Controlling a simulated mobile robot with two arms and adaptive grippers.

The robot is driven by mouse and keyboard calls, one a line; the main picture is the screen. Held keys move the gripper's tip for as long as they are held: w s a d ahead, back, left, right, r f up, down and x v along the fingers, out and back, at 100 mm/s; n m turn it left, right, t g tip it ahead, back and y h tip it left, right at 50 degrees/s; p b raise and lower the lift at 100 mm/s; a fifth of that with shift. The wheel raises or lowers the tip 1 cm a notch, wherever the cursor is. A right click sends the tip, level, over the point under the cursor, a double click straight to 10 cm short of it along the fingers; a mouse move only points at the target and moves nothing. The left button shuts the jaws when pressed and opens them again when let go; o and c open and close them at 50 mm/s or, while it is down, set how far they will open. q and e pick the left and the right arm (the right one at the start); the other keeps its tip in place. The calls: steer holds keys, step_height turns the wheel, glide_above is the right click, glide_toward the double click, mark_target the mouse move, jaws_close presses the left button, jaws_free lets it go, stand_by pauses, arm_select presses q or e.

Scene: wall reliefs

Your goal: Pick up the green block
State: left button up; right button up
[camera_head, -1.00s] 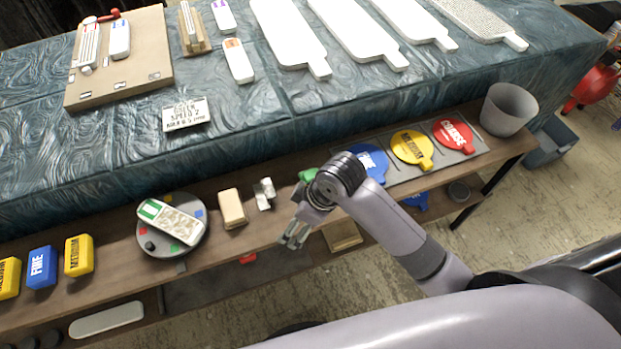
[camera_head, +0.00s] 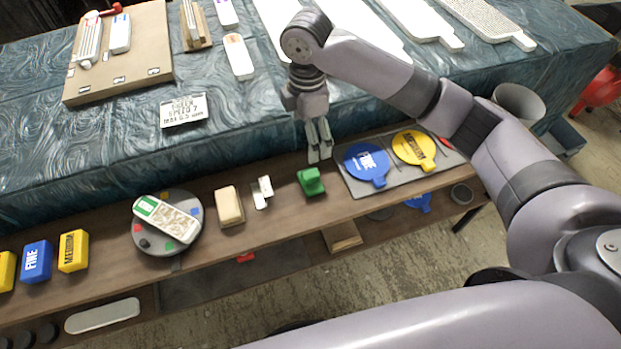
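The green block (camera_head: 311,181) sits on the wooden shelf, left of the grey mat, and is fully visible. It has a raised part on top. My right gripper (camera_head: 319,158) points down just behind and above the block, near the front of the cloth-covered table. Its two fingers show a narrow gap with nothing between them. It appears apart from the block. My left gripper is not in view.
The grey mat (camera_head: 351,187) holds a blue FINE paddle (camera_head: 366,165) and a yellow paddle (camera_head: 413,148). A grey bin (camera_head: 520,101) stands right.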

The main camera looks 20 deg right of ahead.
mark_target(311, 173)
step_height(311, 173, down, 11)
steer(key=shift+f, duration=0.2)
steer(key=f, duration=0.5)
steer(key=shift+s+d+f+b, duration=0.1)
steer(key=shift+d+b, duration=0.2)
steer(key=shift+c, duration=0.5)
steer(key=c, duration=1.1)
steer(key=shift+c, duration=0.2)
step_height(311, 173, up, 20)
steer(key=p, duration=0.1)
